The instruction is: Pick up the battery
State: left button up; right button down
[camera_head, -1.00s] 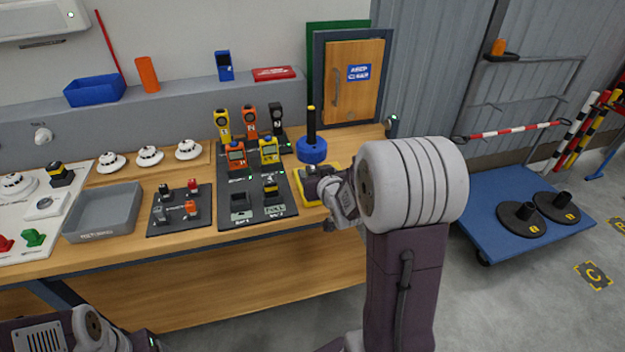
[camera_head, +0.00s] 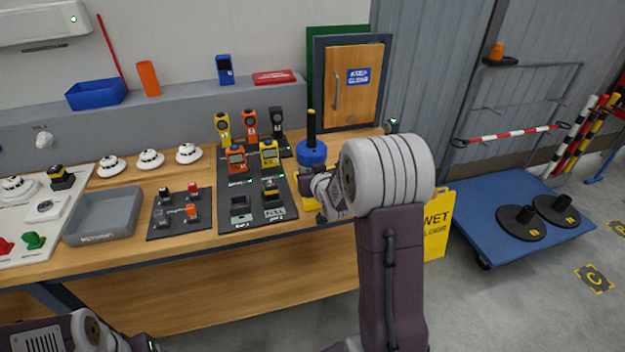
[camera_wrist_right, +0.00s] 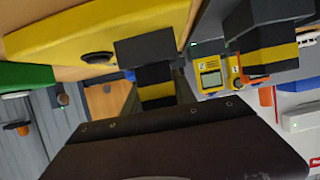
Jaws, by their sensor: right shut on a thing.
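My right gripper (camera_head: 314,183) is at the right end of the workbench, its jaws pointing left. In the right wrist view it is shut on a dark battery with a yellow band (camera_wrist_right: 156,92); the jaw tips are mostly hidden. A flat yellow case (camera_head: 309,203) lies on the bench just under the gripper. In the wrist view the case (camera_wrist_right: 90,28) is close beside the battery; I cannot tell whether they touch. A similar black and yellow block (camera_head: 271,189) sits in the charger board (camera_head: 235,222). Only my left arm shows, bottom left; its gripper is out of frame.
A yellow detector (camera_head: 269,153) and an orange detector (camera_head: 236,158) stand behind the charger slots. A blue round-based holder (camera_head: 312,153) is behind the gripper. A grey tray (camera_head: 104,216) is left on the bench. A yellow wet-floor sign (camera_head: 437,224) stands right of the bench.

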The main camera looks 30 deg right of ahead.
jog(key=r, duration=0.3)
jog(key=r+p, duration=0.1)
jog(key=r, duration=0.1)
jog(key=shift+s+d, duration=0.2)
jog(key=shift+d, duration=0.05)
jog(key=s+d+r+p, duration=0.4)
jog(key=s+d+r, duration=0.2)
jog(key=s, duration=0.3)
